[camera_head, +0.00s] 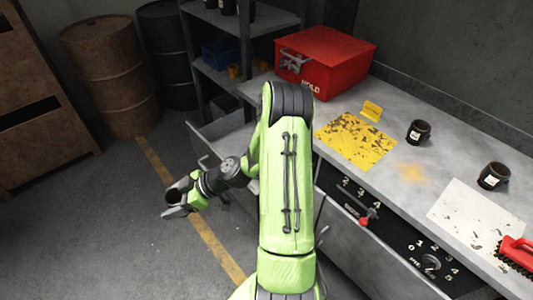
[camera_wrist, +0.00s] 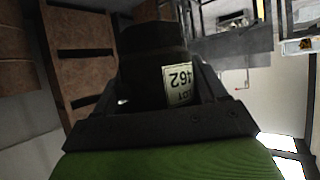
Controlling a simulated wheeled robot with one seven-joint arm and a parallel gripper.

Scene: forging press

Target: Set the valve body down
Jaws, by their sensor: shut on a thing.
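My gripper (camera_head: 177,198) is at the left of my arm in the head view, out over the floor and away from the bench. It is shut on a dark valve body (camera_wrist: 155,62). Two similar dark parts with white labels stand on the grey bench (camera_head: 395,163): one near the middle (camera_head: 418,133), one farther right (camera_head: 493,177).
A worn yellow mat (camera_head: 355,138) and a small yellow sign (camera_head: 372,110) lie before the red HOLD box (camera_head: 322,65). A white sheet (camera_head: 470,218) and red brush (camera_head: 518,250) are at right.

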